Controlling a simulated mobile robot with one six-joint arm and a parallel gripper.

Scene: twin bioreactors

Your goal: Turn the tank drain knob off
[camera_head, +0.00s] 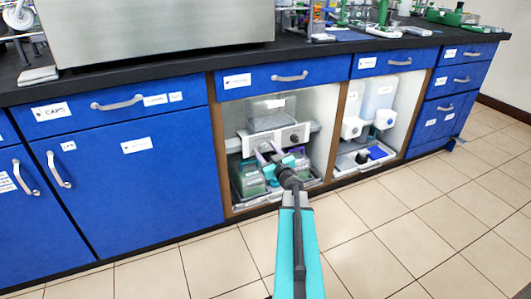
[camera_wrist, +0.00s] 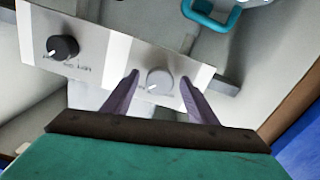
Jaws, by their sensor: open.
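A light grey control panel (camera_head: 283,136) sits in the open cabinet bay under a clear tank (camera_head: 270,112). In the wrist view the panel carries a pale round knob (camera_wrist: 159,80) and a black knob (camera_wrist: 62,47) to its left. The labels are too blurred to read, so I cannot tell which is the tank drain knob. My gripper (camera_wrist: 158,76) is open, with its two purple fingers on either side of the pale knob; contact cannot be told.
Green-filled containers (camera_head: 248,180) stand low in the bay. Wooden uprights (camera_head: 334,130) bound it, and a second open bay with white containers (camera_head: 378,98) lies to the right. A teal handle (camera_wrist: 212,14) shows beyond the panel. The tiled floor (camera_head: 390,240) in front is clear.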

